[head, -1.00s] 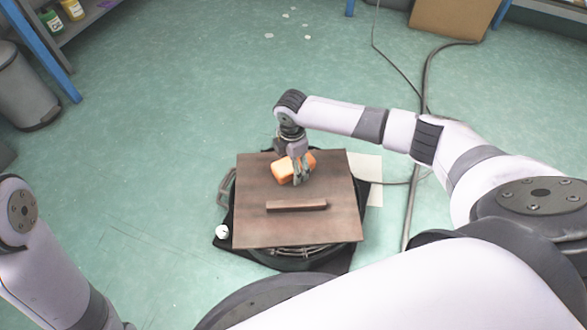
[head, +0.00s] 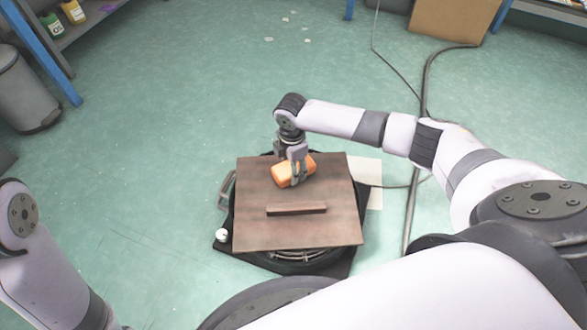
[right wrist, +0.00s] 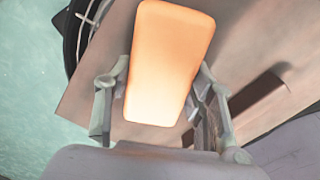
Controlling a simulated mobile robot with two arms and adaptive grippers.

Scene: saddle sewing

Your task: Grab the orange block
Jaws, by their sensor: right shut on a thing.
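The orange block (head: 287,172) is at the back middle of a brown wooden board (head: 258,221). In the right wrist view the block (right wrist: 168,65) fills the space between the two fingers. My right gripper (head: 298,180) comes down from above and is shut on the block, with a finger on each side; the fingers also show in the right wrist view (right wrist: 162,112). I cannot tell whether the block still touches the board. My left arm shows at the left edge, but its gripper is out of view.
A dark brown bar (head: 297,209) lies on the board in front of the block. The board rests on a round black base (head: 291,261). A small white ball-like thing (head: 222,235) is at its left. A grey bin (head: 25,92) stands far left; cables (head: 424,85) run at right.

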